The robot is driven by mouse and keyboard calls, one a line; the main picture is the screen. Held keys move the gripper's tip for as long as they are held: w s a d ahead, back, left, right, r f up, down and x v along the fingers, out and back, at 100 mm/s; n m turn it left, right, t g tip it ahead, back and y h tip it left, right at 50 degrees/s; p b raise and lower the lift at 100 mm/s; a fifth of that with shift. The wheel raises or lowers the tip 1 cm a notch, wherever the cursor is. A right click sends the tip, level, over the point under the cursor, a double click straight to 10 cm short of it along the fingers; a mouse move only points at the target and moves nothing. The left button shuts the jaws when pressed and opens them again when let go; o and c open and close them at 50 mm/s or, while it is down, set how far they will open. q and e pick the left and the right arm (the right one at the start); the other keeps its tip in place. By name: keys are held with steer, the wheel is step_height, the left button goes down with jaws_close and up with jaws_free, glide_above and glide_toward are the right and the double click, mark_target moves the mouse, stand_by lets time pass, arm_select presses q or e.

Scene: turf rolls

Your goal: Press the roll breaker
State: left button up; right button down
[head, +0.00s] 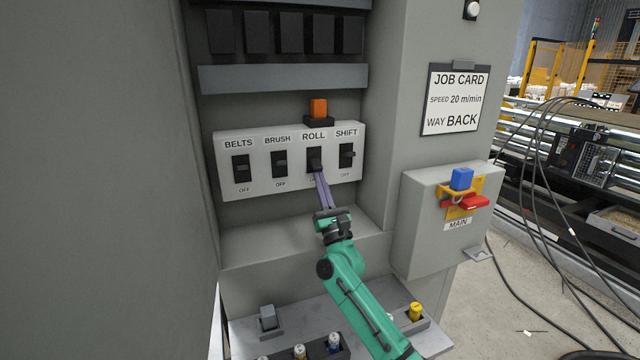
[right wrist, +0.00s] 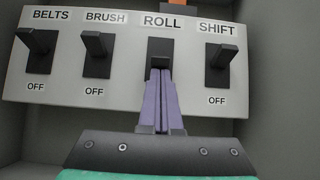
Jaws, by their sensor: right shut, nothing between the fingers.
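The roll breaker (head: 314,154) is a black switch under the ROLL label on a pale panel (head: 225,180), third from the left. It also shows in the right wrist view (right wrist: 159,50), its lower part hidden by my fingers. My right gripper (head: 318,174) has its purple fingers shut and empty, tips at the lower part of this breaker. In the right wrist view the fingertips (right wrist: 160,72) overlap the switch lever; whether they touch it I cannot tell. My left gripper is out of view.
BELTS (head: 241,168), BRUSH (head: 279,163) and SHIFT (head: 346,155) breakers flank it closely. An orange block (head: 318,108) sits above ROLL. Cabinet walls enclose the panel. Right, a MAIN box (head: 430,230) carries a red handle (head: 467,202) and blue block (head: 461,179). A job card (head: 455,100) hangs above.

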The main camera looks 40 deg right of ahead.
steer(key=shift+s+a+r, duration=0.1)
steer(key=shift+s+r, duration=0.15)
steer(key=shift+r, duration=0.1)
stand_by(0.3)
steer(key=shift+s+a+r, duration=0.2)
steer(key=shift+s+r, duration=0.3)
steer(key=shift+r, duration=0.35)
